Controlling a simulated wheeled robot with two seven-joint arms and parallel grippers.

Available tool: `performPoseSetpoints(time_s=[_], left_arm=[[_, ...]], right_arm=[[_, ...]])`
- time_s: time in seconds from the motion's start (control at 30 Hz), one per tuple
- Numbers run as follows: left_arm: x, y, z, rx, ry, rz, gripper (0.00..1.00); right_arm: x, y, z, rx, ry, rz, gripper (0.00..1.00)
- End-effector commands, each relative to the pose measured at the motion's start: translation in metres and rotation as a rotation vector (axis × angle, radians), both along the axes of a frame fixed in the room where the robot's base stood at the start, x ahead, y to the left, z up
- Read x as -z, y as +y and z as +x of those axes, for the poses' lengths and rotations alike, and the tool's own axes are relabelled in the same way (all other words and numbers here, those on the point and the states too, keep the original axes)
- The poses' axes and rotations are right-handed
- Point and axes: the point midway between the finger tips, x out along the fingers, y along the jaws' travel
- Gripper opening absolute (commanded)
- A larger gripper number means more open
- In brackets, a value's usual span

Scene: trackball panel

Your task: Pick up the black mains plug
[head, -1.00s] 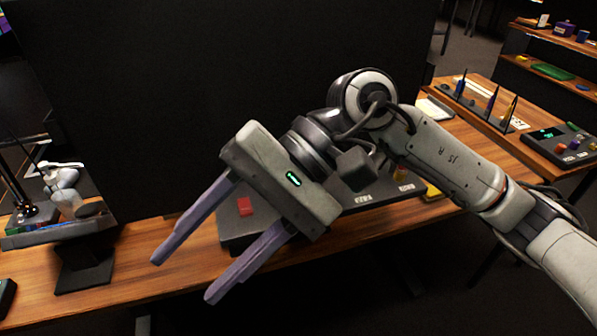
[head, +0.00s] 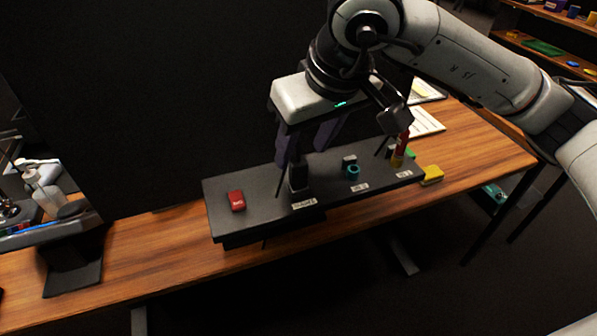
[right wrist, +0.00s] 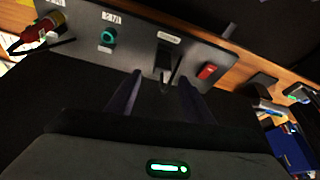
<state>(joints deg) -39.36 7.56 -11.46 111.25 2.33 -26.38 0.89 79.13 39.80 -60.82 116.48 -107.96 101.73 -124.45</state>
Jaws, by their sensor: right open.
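The black mains plug (head: 299,180) stands on the dark grey panel (head: 258,212), behind a small white label. In the right wrist view the plug (right wrist: 163,58) shows beyond the fingertips, roughly centred between them, with a thin dark cord or rod by it. My right gripper (head: 303,150) is open and empty, its two purple fingers pointing down close to the plug. In the head view one finger overlaps the plug's upper edge; I cannot tell whether they touch. My left gripper is not in view.
A red block (head: 236,200) lies on the panel left of the plug. A teal ring (head: 353,172) and a red-and-yellow object (head: 399,150) are to its right. A yellow block (head: 431,175) lies on the wooden table (head: 160,243). A monitor stands at the left.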

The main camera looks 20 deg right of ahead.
Motion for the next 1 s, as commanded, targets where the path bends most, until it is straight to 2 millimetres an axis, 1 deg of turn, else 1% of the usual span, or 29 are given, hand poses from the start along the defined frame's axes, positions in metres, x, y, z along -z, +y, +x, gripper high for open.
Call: performPoseSetpoints(time_s=[0.03,0.1,0.2,0.33,0.53,0.57,0.7,0.8,1.0], left_arm=[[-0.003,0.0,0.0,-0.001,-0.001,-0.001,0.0],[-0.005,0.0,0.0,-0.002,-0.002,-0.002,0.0],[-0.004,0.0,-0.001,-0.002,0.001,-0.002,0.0],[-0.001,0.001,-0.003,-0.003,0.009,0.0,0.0],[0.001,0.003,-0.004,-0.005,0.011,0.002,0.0],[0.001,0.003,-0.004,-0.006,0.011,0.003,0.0],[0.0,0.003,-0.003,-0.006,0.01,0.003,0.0],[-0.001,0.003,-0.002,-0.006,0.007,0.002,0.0],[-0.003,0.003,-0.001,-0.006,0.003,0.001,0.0]], right_arm=[[0.009,0.001,0.0,-0.001,0.007,-0.001,0.47],[0.019,0.002,0.001,-0.001,0.007,0.0,0.47],[0.033,0.004,0.006,0.0,0.005,0.001,0.47],[0.041,0.004,0.01,0.0,0.003,0.001,0.47],[0.042,0.005,0.011,0.0,0.001,0.002,0.47],[0.042,0.005,0.011,0.0,0.001,0.002,0.45],[0.041,0.005,0.011,0.0,0.001,0.002,0.22],[0.041,0.005,0.011,-0.001,0.001,0.002,0.07],[0.041,0.005,0.011,-0.001,0.001,0.002,0.06]])
